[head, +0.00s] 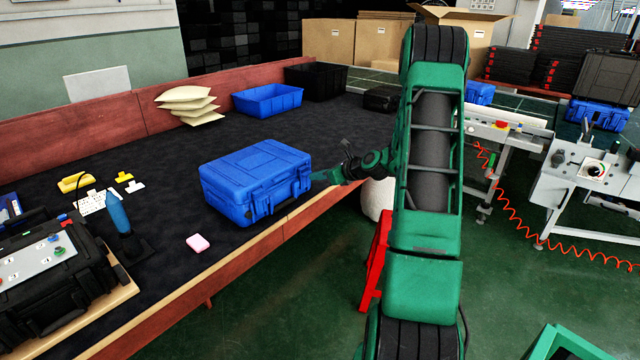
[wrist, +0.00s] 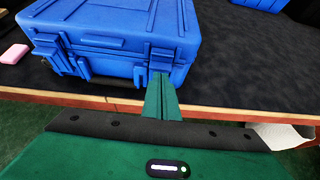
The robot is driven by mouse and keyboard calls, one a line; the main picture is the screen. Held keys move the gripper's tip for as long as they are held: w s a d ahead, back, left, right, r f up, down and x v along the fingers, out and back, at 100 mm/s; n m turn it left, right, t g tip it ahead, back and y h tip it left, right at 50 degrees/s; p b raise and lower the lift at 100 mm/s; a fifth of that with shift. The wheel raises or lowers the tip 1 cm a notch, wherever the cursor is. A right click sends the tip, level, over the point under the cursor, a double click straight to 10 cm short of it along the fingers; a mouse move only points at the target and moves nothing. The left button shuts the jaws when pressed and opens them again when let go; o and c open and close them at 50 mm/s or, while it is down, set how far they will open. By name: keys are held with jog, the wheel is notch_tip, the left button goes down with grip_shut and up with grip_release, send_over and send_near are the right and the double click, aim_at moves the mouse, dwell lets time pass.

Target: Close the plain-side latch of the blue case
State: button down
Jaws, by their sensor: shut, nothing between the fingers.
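The blue case (head: 255,182) lies flat with its lid down on the dark mat near the table's front edge. It fills the upper left of the wrist view (wrist: 118,28). Its front face shows two latches, a left one (wrist: 47,55) and a right one (wrist: 158,58), with the handle between them. I cannot tell which is the plain-side latch. My gripper (wrist: 161,78) is shut and empty, its fingertips at the lower part of the right latch. I cannot tell whether they touch it. In the head view my gripper (head: 318,178) is at the case's right end.
A pink block (head: 198,243) lies left of the case near the edge. A blue bin (head: 267,100), a black bin (head: 316,82) and stacked cream bags (head: 188,104) stand behind. A black control case (head: 50,270) is at left. The mat behind the case is clear.

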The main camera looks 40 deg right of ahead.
jog(key=shift+w+a+r, duration=0.1)
jog(key=shift+w+r, duration=0.6)
jog(key=shift+r, duration=0.1)
jog(key=shift+r, duration=0.65)
send_near(305, 169)
jog(key=v, duration=0.8)
jog(key=shift+r, duration=0.4)
jog(key=shift+w+a, duration=0.1)
jog(key=shift+a, duration=0.05)
